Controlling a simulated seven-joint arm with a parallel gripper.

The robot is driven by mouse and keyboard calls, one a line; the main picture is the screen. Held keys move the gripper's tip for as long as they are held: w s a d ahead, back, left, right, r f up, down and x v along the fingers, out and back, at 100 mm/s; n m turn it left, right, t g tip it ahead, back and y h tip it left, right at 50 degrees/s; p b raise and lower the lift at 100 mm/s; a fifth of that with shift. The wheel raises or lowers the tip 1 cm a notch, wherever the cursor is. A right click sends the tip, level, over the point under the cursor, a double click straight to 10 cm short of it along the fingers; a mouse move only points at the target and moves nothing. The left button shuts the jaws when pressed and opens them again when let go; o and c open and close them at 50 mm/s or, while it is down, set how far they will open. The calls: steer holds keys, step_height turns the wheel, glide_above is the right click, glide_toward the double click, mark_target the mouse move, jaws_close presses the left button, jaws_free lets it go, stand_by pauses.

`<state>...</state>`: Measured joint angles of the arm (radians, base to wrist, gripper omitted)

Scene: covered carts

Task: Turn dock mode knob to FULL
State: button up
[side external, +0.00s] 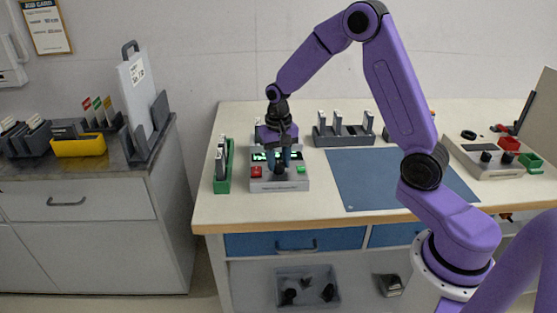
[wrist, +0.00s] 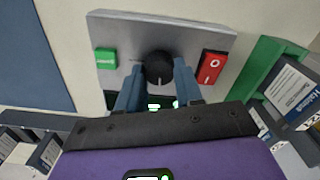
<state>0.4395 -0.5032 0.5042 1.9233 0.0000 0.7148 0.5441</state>
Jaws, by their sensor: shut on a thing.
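The dock (side external: 265,186) is a grey box on the left part of the bench, with a red button (side external: 256,172) and a green button (side external: 301,170) on its face. In the wrist view, the round black mode knob (wrist: 158,68) sits between the green button (wrist: 106,58) and the red button (wrist: 211,67). A pale pointer line shows on the knob; I cannot read its setting. My gripper (wrist: 158,82) is shut on the knob, one blue-grey finger on each side. It also shows over the dock in the side view (side external: 279,168). A lit green display is partly hidden behind my gripper.
A green rack (side external: 231,180) stands close beside the dock on the left. A dark rack (side external: 345,139) with upright pieces stands behind it to the right. The blue mat (side external: 385,180) is clear. Another control box (side external: 490,160) stands at far right.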

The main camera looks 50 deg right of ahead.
mark_target(278, 164)
steer(key=n, duration=0.3)
steer(key=shift+n, duration=2.1)
steer(key=shift+w, duration=0.1)
steer(key=shift+r, duration=0.1)
steer(key=o, duration=1)
steer(key=shift+o, duration=0.2)
step_height(278, 164, up, 17)
steer(key=shift+r, duration=0.2)
